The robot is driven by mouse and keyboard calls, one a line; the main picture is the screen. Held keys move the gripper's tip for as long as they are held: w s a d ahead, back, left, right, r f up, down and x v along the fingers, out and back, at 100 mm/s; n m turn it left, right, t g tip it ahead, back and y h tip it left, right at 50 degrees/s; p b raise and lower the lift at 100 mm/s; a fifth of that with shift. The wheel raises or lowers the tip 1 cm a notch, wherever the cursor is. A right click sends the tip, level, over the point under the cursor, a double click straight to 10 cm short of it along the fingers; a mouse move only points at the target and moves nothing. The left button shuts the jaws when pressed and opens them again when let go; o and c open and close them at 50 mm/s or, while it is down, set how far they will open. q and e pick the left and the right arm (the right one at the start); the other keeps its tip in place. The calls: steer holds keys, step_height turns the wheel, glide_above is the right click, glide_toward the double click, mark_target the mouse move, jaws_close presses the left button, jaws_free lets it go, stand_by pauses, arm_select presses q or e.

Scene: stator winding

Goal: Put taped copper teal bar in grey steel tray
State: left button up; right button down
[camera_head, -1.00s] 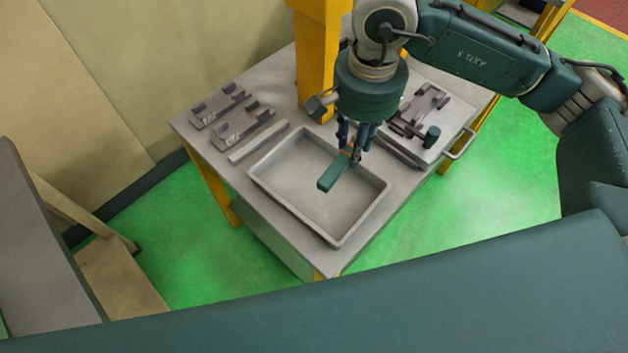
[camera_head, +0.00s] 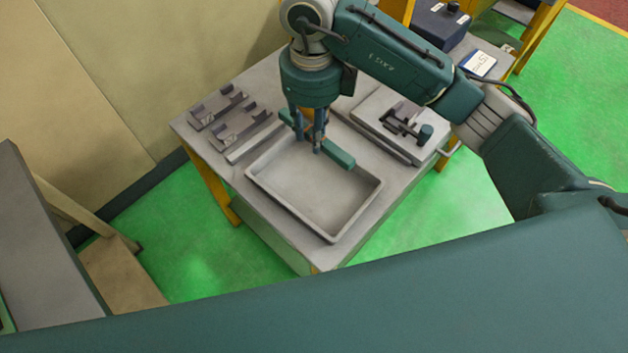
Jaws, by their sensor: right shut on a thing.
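My right gripper (camera_head: 308,146) points down over the far edge of the tray. It is shut on the teal bar (camera_head: 337,153), gripping it around its middle. The bar lies roughly level, slanting from upper left to lower right, with both ends sticking out past the fingers. Its copper and tape cannot be made out. The grey steel tray (camera_head: 315,203) lies on the table below and in front, and its visible floor is empty. The bar appears above the tray's far rim; its exact height is unclear. My left gripper is not in view.
Grey bracket fixtures (camera_head: 225,118) stand at the table's left, with a flat bar (camera_head: 255,141) beside the tray. A plate with a dark clamp (camera_head: 408,125) is at the right. A dark blue box (camera_head: 440,25) stands behind my right arm.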

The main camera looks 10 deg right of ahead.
steer(key=p, duration=0.2)
glide_above(313, 187)
step_height(313, 187, down, 14)
steer(key=shift+r, duration=0.2)
step_height(313, 187, down, 5)
steer(key=shift+r+p, duration=0.1)
steer(key=shift+p, duration=0.5)
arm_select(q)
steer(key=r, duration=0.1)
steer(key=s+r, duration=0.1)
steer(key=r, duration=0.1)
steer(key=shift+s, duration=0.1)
arm_select(e)
steer(key=shift+f, duration=0.2)
steer(key=shift+f, duration=0.15)
steer(key=c, duration=1.4)
jaws_free()
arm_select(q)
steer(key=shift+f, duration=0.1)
arm_select(e)
steer(key=shift+o, duration=0.2)
steer(key=shift+r, duration=0.2)
